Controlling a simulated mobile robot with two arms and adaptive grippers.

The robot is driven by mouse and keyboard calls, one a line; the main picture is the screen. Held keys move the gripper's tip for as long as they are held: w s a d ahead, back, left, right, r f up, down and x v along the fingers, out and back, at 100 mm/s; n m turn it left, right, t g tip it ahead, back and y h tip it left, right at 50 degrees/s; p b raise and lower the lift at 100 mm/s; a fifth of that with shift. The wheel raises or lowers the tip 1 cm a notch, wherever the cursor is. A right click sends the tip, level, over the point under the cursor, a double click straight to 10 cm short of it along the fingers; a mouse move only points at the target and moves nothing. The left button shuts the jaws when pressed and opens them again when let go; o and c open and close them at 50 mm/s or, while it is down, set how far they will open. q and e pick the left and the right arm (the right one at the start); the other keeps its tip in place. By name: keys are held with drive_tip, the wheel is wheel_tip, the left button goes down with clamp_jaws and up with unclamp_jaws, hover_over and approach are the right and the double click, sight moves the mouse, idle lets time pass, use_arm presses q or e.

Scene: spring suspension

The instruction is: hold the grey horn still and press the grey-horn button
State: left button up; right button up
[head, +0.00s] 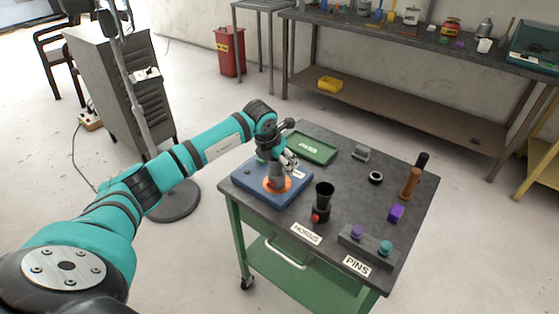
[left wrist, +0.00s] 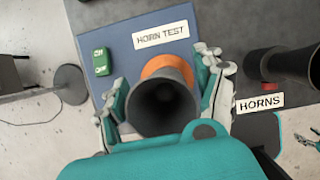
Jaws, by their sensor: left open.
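The grey horn (head: 277,174) stands in an orange ring (head: 274,186) on the blue horn-test board (head: 245,181). In the left wrist view the horn's dark mouth (left wrist: 163,106) faces the camera. My left gripper (head: 287,160) is over the horn from above. In the left wrist view the left gripper (left wrist: 165,95) is open, one finger on each side of the horn; whether they touch it is unclear. My right gripper is not in the head view.
A black horn (head: 324,195) with a red base stands near the HORNS label (head: 306,234). A pin block (head: 364,246), purple block (head: 396,212), wooden-handled tool (head: 410,184), black ring (head: 375,177) and green tray (head: 312,148) share the cart top. The cart's middle is fairly clear.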

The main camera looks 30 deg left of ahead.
use_arm(q)
drive_tip(key=shift+w+f, duration=0.1)
drive_tip(key=shift+f, duration=0.2)
drive_tip(key=c, duration=1.3)
clamp_jaws()
drive_tip(key=shift+o, duration=2.1)
unclamp_jaws()
clamp_jaws()
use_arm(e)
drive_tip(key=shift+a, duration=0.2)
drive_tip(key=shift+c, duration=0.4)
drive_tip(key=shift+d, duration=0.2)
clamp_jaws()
